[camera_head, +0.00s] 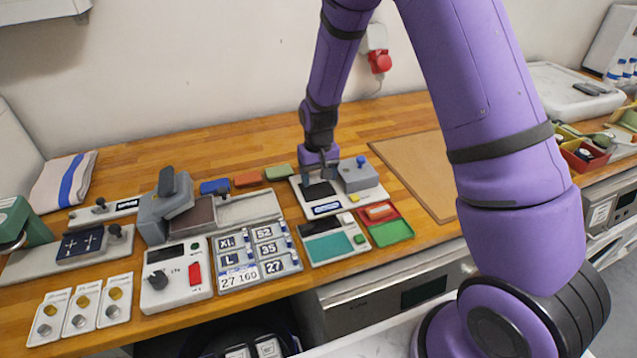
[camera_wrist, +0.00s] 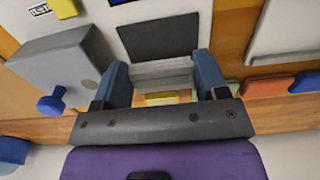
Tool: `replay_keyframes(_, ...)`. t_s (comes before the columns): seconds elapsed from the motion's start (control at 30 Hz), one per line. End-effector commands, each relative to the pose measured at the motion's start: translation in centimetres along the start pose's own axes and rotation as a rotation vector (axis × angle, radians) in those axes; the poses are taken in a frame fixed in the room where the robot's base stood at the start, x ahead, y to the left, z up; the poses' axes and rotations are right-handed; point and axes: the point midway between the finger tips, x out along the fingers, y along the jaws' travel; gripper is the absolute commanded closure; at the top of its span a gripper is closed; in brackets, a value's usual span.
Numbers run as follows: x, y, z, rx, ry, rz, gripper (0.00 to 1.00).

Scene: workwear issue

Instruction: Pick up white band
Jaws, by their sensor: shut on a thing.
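My gripper (camera_head: 320,172) is low over a white device with a dark pad (camera_head: 319,190) at the back middle of the wooden counter. In the wrist view the two blue-grey fingers of my gripper (camera_wrist: 163,72) stand on either side of a white band (camera_wrist: 163,76), and I am shut on it. The band lies just beside the dark pad (camera_wrist: 158,38). A yellowish strip shows below it between the fingers. In the head view the band is hidden by my gripper.
A grey box with a blue knob (camera_head: 358,175) stands close to the right of my gripper. Orange (camera_head: 247,180) and green (camera_head: 278,173) pieces lie to its left. A teal-pad device (camera_head: 328,246) and red and green trays (camera_head: 390,232) are in front. A bare brown board (camera_head: 415,170) lies right.

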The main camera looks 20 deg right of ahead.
Motion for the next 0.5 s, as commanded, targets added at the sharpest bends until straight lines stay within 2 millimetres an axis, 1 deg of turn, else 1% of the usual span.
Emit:
replay_keyframes(0.03,-0.4,0.0,0.8,0.000,0.000,0.000,0.55)
replay_keyframes(0.3,-0.9,0.1,7.1,0.000,-0.001,0.000,0.55)
replay_keyframes(0.5,-1.2,0.2,11.4,0.000,0.000,0.000,0.55)
